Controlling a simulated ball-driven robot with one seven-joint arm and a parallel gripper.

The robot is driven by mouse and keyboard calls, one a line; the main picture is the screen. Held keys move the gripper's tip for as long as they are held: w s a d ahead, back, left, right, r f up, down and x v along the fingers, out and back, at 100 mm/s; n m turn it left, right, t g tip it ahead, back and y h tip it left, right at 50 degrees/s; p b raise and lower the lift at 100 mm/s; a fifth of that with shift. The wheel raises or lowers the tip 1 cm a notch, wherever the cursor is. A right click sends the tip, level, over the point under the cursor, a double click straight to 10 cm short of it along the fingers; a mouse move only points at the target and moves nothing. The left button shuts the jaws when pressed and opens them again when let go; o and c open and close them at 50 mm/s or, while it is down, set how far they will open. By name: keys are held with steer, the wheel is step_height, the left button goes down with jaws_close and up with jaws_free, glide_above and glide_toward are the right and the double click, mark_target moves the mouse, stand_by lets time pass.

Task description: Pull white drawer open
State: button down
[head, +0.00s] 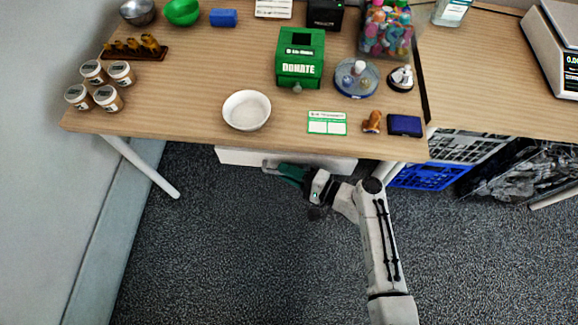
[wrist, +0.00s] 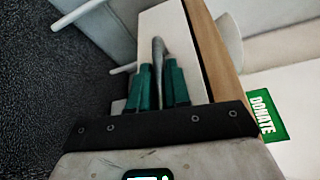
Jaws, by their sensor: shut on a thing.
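The white drawer (head: 236,157) is under the front edge of the wooden table, with its front face showing. It also shows in the wrist view (wrist: 163,18), lying along the table edge. Its grey bar handle (wrist: 158,48) stands between my green fingers in the wrist view. My gripper (head: 279,169) reaches in from the right in the head view and is shut on the handle (head: 268,163). It also shows in the wrist view (wrist: 160,75). The drawer's inside is not visible, and I cannot tell whether it is slightly out.
The table (head: 190,100) carries a white bowl (head: 246,110), a green donation box (head: 300,60), a card (head: 327,123) and a blue wallet (head: 404,125) near its front. A table leg (head: 145,168) stands at left, and a blue crate (head: 428,176) at right. The carpet before the drawer is clear.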

steer(key=s+p, duration=0.3)
steer(key=s, duration=2.1)
steer(key=shift+s+a, duration=0.2)
steer(key=shift+a, duration=0.2)
steer(key=c, duration=1.2)
jaws_free()
steer(key=shift+o, duration=0.2)
steer(key=shift+d, duration=0.15)
steer(key=v, duration=1)
steer(key=shift+d+b, duration=0.25)
steer(key=shift+b, duration=0.15)
steer(key=shift+s, duration=0.1)
